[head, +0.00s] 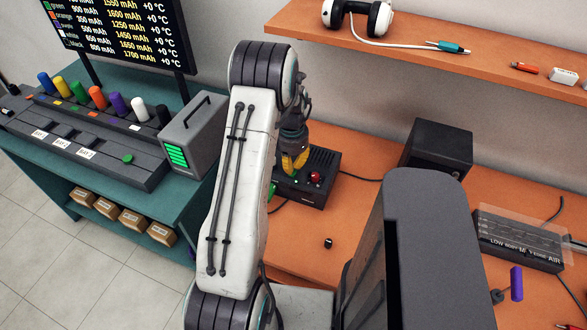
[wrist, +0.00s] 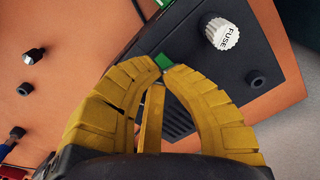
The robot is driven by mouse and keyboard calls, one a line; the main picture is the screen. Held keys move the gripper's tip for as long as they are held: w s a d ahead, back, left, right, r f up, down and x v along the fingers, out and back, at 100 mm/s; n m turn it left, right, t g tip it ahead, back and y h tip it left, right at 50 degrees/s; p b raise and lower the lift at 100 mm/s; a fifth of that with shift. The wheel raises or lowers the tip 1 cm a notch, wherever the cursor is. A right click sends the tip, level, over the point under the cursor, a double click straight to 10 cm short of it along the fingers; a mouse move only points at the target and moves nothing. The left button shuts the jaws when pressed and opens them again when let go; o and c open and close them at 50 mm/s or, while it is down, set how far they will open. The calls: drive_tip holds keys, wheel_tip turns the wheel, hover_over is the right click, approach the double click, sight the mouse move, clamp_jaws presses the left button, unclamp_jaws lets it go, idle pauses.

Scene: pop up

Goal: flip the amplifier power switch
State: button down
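The amplifier seems to be the black box (head: 310,182) with a red knob or lamp (head: 315,177) on the orange bench; its lettering is not readable. My gripper (head: 294,163) has yellow fingers over the left part of the box. In the wrist view, the fingertips of my gripper (wrist: 160,72) are drawn together beside a small green piece (wrist: 163,62). I cannot tell whether they touch it. No power switch can be clearly made out; my fingers and arm hide part of the box.
A black speaker-like box (head: 440,147) stands to the right. A panel marked LOW, BODY, MID, EDGE, AIR (head: 518,240) lies farther right. A small black knob (head: 328,243) lies in front. A shelf (head: 430,58) with headphones (head: 358,17) runs above. A grey unit (head: 192,137) stands left.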

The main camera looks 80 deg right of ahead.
drive_tip(key=shift+r+p, duration=1.1)
drive_tip(key=shift+r, duration=1.05)
